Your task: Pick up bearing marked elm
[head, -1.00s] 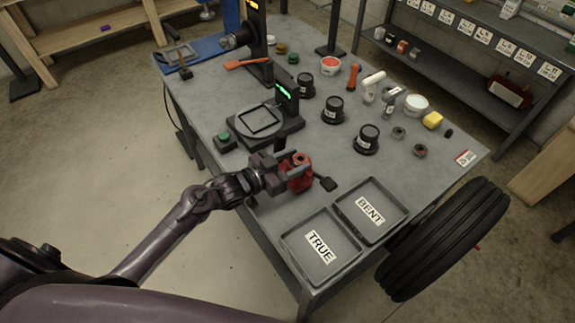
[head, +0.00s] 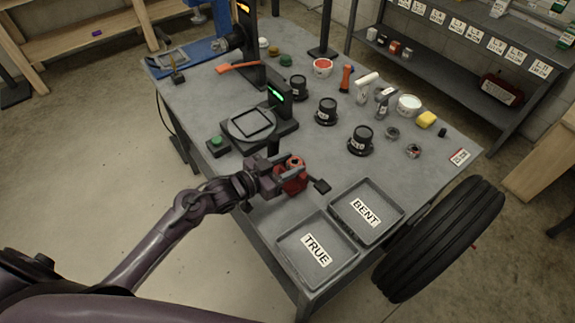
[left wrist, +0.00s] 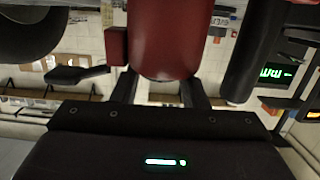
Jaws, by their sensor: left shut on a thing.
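My left gripper (head: 284,174) is shut on a red object (head: 292,181) with a black paddle-like lever, at the table's near edge. In the left wrist view the red body (left wrist: 163,38) sits between the fingers, and its black lever (left wrist: 75,73) sticks out to the left. Two small ring-shaped parts, perhaps bearings, lie at the table's right: one ring (head: 393,133) and another ring (head: 413,151). Black flanged parts with pale labels stand nearby: a far one (head: 298,87), a middle one (head: 326,111) and a near one (head: 360,141). I cannot read "elm" anywhere. My right gripper is not in view.
The TRUE tray (head: 288,243) and BENT tray (head: 345,192) lie right of the gripper. A round-plate device (head: 252,124) with a green display stands behind it. A tire (head: 440,245) stands beside the table.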

